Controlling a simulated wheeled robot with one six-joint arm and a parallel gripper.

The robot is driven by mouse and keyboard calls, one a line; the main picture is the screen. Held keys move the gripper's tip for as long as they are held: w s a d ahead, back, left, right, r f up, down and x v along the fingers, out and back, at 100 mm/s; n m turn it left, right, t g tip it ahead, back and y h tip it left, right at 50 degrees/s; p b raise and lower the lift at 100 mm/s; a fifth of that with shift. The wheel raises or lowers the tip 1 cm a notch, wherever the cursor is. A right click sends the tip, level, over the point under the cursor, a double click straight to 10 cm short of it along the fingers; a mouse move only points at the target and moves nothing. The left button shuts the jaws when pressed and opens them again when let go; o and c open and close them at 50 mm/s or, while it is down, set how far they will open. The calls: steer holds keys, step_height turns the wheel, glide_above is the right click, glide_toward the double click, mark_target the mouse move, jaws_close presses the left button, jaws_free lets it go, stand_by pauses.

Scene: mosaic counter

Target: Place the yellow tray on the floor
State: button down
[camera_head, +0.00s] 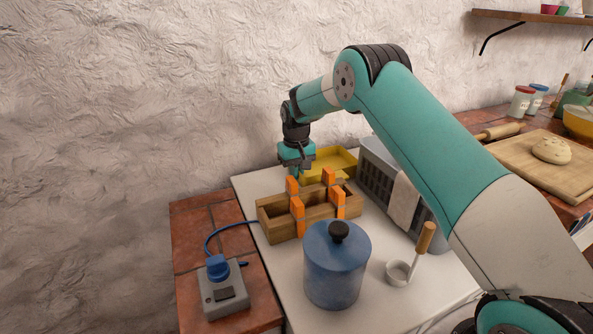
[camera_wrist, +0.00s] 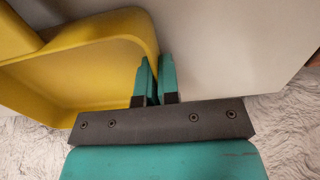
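The yellow tray (camera_head: 338,155) is at the back of the white counter top, near the wall, partly hidden behind a wooden box. In the wrist view the tray (camera_wrist: 85,75) fills the upper left, with its inside facing the camera. My gripper (camera_head: 298,174) points down at the tray's left end. In the wrist view its teal fingers (camera_wrist: 157,66) are close together, one on each side of the tray's wall, and look shut on it. Whether the tray touches the counter cannot be told. No floor shows in the head view.
The wooden box (camera_head: 275,222) with orange clamps stands in front of the tray. A grey crate (camera_head: 378,182) with a cloth is to its right. A blue canister (camera_head: 336,272), a small strainer (camera_head: 400,272) and a socket box (camera_head: 222,288) stand nearer. The wall (camera_head: 110,120) is behind.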

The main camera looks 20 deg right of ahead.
steer(key=c, duration=1.4)
jaws_free()
steer(key=shift+o, duration=0.2)
